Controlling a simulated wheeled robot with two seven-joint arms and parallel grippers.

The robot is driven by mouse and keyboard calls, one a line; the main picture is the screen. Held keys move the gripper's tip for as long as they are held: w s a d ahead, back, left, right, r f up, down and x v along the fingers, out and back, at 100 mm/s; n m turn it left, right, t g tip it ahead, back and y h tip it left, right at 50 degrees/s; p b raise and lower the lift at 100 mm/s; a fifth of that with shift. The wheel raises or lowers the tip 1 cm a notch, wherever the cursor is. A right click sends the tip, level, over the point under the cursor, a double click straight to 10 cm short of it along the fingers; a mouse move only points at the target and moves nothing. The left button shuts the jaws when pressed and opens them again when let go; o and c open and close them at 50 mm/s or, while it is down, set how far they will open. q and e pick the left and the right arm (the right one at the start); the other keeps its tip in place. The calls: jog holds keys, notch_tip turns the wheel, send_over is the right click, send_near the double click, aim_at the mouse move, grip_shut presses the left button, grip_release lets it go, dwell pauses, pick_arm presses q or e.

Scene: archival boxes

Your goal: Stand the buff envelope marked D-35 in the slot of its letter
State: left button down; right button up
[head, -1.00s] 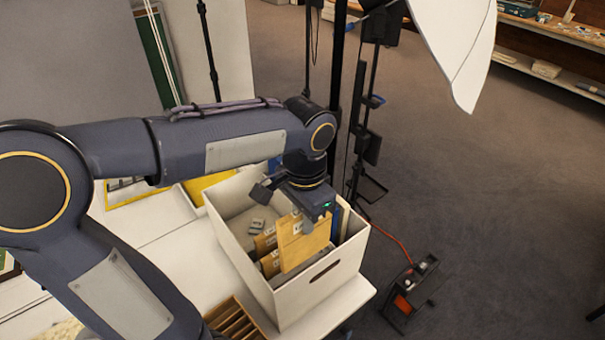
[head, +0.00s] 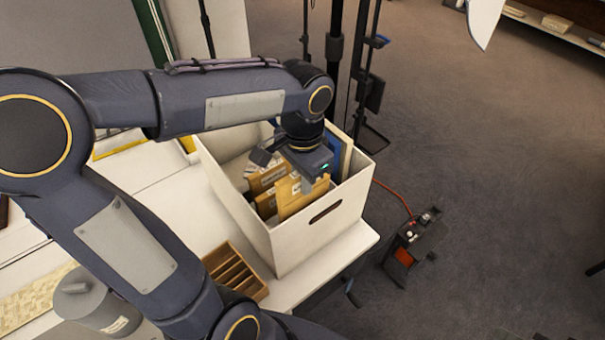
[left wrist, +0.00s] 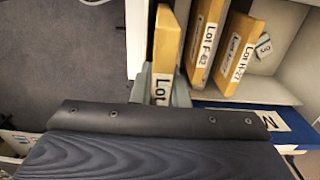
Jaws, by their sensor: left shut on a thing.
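My left gripper (head: 308,178) is shut on a buff envelope (head: 302,200), held upright inside the white box (head: 318,216), near its front wall. In the left wrist view the held envelope (left wrist: 167,45) stands between the fingers (left wrist: 160,88); its label starts "Lot" and the rest is hidden. Beside it, apart, stand two more buff envelopes, one marked Lot F-82 (left wrist: 205,40) and one that seems to read Lot H-27 (left wrist: 240,50). A blue divider (left wrist: 240,108) carries a label with M. Whether the held envelope touches the box floor is hidden. My right gripper is out of view.
A slotted wooden rack (head: 236,270) stands on the white table in front of the box. A grey canister (head: 92,300) is at the lower left. Black stands rise behind the box. A black device (head: 414,243) with a red cable lies on the floor at right.

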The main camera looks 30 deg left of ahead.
pick_arm(q)
notch_tip(320, 180, down, 2)
jog(key=shift+f+b, duration=0.1)
jog(key=shift+b, duration=0.35)
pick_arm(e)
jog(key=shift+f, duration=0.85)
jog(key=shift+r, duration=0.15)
pick_arm(q)
jog(key=c, duration=1.3)
grip_release()
jog(key=shift+c, duration=0.2)
